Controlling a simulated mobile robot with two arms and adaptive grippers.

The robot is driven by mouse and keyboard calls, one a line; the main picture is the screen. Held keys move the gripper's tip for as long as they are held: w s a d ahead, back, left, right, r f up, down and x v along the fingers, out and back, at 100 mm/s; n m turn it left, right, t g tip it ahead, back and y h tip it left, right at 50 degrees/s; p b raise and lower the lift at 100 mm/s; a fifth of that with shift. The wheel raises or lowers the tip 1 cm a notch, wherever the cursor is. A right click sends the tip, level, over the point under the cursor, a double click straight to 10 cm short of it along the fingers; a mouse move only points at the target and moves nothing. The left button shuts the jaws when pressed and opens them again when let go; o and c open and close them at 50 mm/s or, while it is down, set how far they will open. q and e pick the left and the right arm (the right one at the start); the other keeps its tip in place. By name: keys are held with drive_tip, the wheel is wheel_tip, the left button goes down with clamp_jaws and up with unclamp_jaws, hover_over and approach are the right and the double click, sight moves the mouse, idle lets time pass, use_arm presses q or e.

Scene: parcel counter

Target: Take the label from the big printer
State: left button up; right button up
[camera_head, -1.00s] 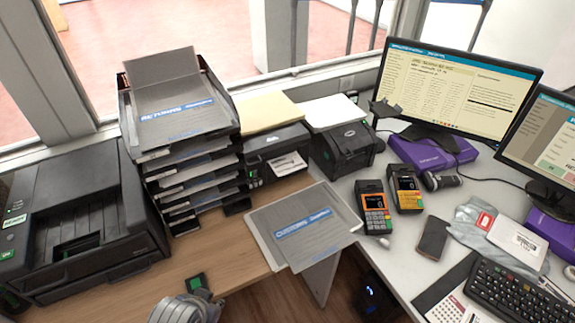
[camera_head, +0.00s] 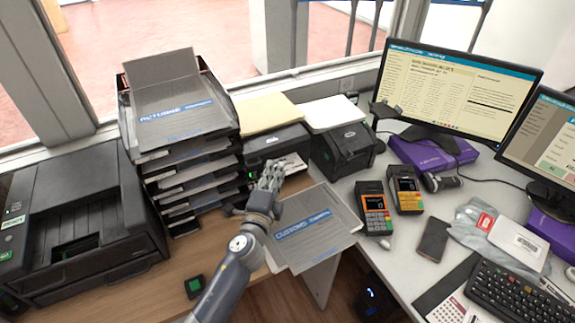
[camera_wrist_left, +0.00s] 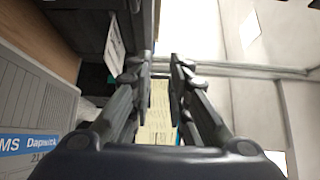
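The bigger label printer (camera_head: 262,146) is a black box on the wooden counter. A white label (camera_head: 296,163) sticks out of its front, partly covered by my left gripper in the head view. The label (camera_wrist_left: 114,46) also shows at the upper left of the left wrist view, beside the fingers and outside the gap between them. My left gripper (camera_head: 271,172) is in front of this printer, close to the label. Its fingers (camera_wrist_left: 157,64) are apart with nothing gripped between them. My right gripper is not in view.
A stacked letter tray (camera_head: 190,152) stands left of the printer, and a smaller black printer (camera_head: 346,148) stands right of it. A grey customs folder (camera_head: 318,245) lies below my gripper. Card terminals (camera_head: 374,208) stand to the right. A large office printer (camera_head: 75,210) fills the left.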

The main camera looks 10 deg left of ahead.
use_arm(q)
drive_tip(key=w+f+b, duration=0.5)
drive_tip(key=f+b, duration=0.2)
drive_tip(key=shift+d, duration=0.25)
idle(0.3)
clamp_jaws()
drive_tip(key=shift+r, duration=0.1)
